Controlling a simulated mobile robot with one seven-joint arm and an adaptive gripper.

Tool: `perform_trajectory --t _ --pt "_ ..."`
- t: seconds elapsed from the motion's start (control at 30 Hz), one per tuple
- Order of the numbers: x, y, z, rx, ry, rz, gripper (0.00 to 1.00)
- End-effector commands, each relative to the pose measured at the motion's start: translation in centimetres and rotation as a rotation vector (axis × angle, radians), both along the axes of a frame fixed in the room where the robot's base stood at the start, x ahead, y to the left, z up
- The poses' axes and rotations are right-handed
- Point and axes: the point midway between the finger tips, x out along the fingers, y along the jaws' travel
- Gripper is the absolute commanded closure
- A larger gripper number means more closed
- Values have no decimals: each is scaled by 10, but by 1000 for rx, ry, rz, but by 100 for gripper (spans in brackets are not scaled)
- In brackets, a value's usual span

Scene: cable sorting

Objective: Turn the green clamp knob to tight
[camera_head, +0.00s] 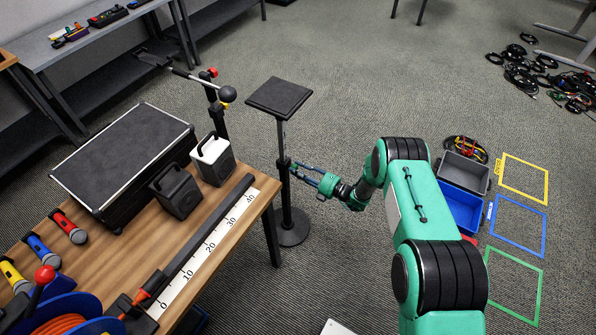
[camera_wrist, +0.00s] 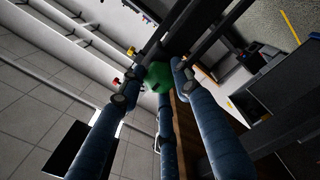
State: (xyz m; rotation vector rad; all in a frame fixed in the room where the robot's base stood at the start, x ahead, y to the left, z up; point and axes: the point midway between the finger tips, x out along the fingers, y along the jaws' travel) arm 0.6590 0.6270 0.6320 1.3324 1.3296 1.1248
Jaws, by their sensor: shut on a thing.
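The green clamp knob (camera_wrist: 157,76) shows in the wrist view, between the fingertips of my gripper (camera_wrist: 154,88). My gripper's blue fingers are shut on it. In the head view my gripper (camera_head: 295,170) reaches left to the collar on the pole of a black stand (camera_head: 279,98). The stand is upright, with a flat square top and a round base (camera_head: 291,229) on the carpet. The knob cannot be made out in the head view, where the fingers cover that spot. I cannot tell from the frames how tight the knob is.
A wooden table (camera_head: 258,207) with a ruler, two speakers and a black case (camera_head: 128,155) stands close left of the stand. A second black stand (camera_head: 217,115) is behind it. Grey and blue bins (camera_head: 461,207) and taped squares lie right of my arm. Open carpet lies behind the stand.

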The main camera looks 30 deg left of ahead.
Motion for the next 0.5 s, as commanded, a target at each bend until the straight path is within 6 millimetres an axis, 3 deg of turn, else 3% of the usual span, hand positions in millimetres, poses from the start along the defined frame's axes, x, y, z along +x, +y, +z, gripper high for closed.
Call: perform_trajectory --t 0.03,0.43,0.47,0.5 --pt "-7 -1 -6 -6 14 8 94" --pt "-8 0 -6 -7 21 9 94" --pt "-8 0 -6 -7 21 9 62" --pt "-8 0 -6 -7 20 9 54"
